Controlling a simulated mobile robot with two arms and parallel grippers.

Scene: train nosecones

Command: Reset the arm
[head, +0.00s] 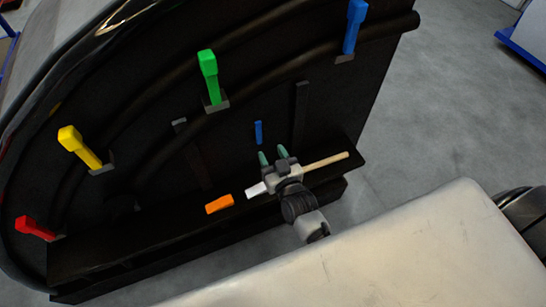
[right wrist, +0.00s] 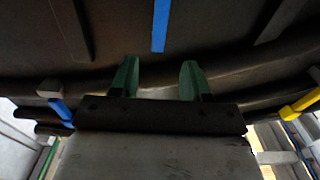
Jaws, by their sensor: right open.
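My right gripper (head: 276,158) reaches toward the black panel (head: 240,155) from the lower right in the head view. Its two green fingertips are apart with nothing between them; they also show in the right wrist view (right wrist: 160,80). In the head view they are just below a small blue strip (head: 258,132) on the panel. That strip also shows beyond the fingers in the right wrist view (right wrist: 160,25). My left gripper is not in view.
Blue (head: 355,25), green (head: 209,75), yellow (head: 80,147) and red (head: 34,228) levers stick out of the panel. On the ledge (head: 110,265) are an orange block (head: 219,204) and a wooden handle (head: 326,160), with a white piece (head: 257,189) left of my gripper. Grey floor (head: 440,100) is open at right.

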